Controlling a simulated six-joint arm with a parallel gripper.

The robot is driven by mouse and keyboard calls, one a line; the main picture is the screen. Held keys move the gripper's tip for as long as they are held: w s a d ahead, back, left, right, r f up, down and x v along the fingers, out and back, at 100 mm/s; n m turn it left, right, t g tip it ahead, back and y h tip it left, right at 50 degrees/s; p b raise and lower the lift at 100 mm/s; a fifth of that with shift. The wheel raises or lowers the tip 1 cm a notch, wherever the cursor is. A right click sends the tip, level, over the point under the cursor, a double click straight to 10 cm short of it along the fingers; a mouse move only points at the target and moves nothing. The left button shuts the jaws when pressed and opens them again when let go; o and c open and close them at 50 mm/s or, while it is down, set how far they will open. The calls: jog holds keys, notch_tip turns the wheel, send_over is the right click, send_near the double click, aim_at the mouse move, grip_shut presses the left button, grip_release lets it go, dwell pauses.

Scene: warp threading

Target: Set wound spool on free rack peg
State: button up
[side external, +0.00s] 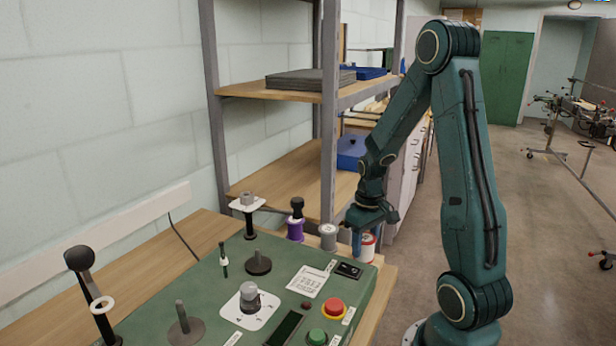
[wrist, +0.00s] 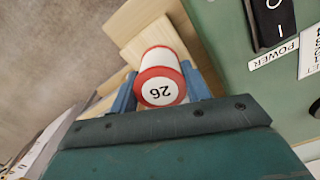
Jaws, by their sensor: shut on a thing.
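A white spool with red rims stands upright between my gripper's fingers, low beside the machine's far right corner in the side view (side external: 367,248). In the wrist view the spool (wrist: 161,76) shows its red rim and the number 26. My gripper (wrist: 160,86) is shut on it with a blue finger on each side; it also shows in the side view (side external: 362,240). A grey-white spool (side external: 328,237) and a purple spool (side external: 295,230) stand in a row to its left. I cannot tell whether the held spool touches what is under it, and no free rack peg shows clearly.
The green machine panel (side external: 215,289) carries several posts, a red button (side external: 334,308) and a green button (side external: 317,337). A power switch (wrist: 271,20) lies right of my gripper in the wrist view. Shelves (side external: 290,185) stand behind. Pale wooden blocks (wrist: 113,22) lie near the spool.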

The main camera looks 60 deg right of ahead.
jog(key=shift+f, duration=0.15)
jog(key=o, duration=0.9)
notch_tip(320, 180, up, 14)
jog(key=shift+f, duration=0.1)
dwell(0.5)
jog(key=s+a+r+n+t, duration=0.1)
jog(key=s+a+r+t, duration=0.1)
jog(key=a, duration=0.5)
jog(key=s+a+r+n+t, duration=0.1)
jog(key=a+r+n, duration=0.1)
jog(key=a, duration=0.5)
jog(key=s+a+r+n+t, duration=0.1)
jog(key=s+a+r+t, duration=0.1)
jog(key=a, duration=0.6)
jog(key=shift+s+a+r+n+t, duration=0.1)
jog(key=shift+s+r+n+t, duration=0.15)
jog(key=shift+s+n+t, duration=0.05)
